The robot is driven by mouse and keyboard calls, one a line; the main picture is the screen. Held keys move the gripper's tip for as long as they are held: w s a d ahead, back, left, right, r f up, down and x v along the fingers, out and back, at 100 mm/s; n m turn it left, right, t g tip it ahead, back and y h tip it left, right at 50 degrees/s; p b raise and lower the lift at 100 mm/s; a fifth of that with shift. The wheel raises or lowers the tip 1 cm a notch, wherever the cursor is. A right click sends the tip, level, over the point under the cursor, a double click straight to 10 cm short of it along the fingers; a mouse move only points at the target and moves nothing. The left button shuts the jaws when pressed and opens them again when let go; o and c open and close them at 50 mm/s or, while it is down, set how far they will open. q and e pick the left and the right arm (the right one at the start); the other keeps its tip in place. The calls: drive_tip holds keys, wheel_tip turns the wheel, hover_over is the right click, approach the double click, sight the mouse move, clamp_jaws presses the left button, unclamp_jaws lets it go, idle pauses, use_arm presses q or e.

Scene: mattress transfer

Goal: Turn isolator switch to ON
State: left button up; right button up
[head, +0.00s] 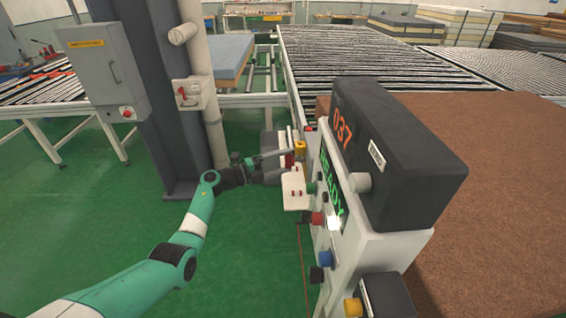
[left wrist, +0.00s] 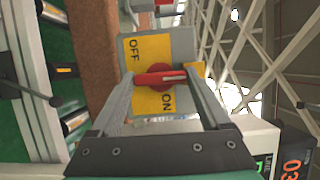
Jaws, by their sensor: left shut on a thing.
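The isolator switch has a grey plate with yellow OFF and ON panels (left wrist: 151,50) and a red handle (left wrist: 160,77), seen in the left wrist view. OFF is at the upper left of the handle and ON is below its right part. The handle lies crosswise between the two labels in that picture. My left gripper (head: 285,160) is shut on the handle, with one finger at each end of it. In the head view the switch is small and partly hidden by the gripper, beside the control console. My right gripper is not in view.
The console (head: 372,240), with a dark display box (head: 400,150) and several coloured buttons, stands just right of my gripper. A dark column (head: 150,90) with a grey cabinet (head: 100,70) stands to the left. Roller conveyors (head: 375,60) lie behind. Green floor (head: 110,230) is open at front left.

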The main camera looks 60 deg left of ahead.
use_arm(q)
drive_tip(key=o, duration=1.2)
drive_tip(key=shift+s, duration=0.1)
drive_tip(key=s+p, duration=0.2)
drive_tip(key=s, duration=0.9)
drive_tip(key=shift+s+a+p, duration=0.15)
drive_tip(key=shift+s+p, duration=0.1)
drive_tip(key=shift+p, duration=0.15)
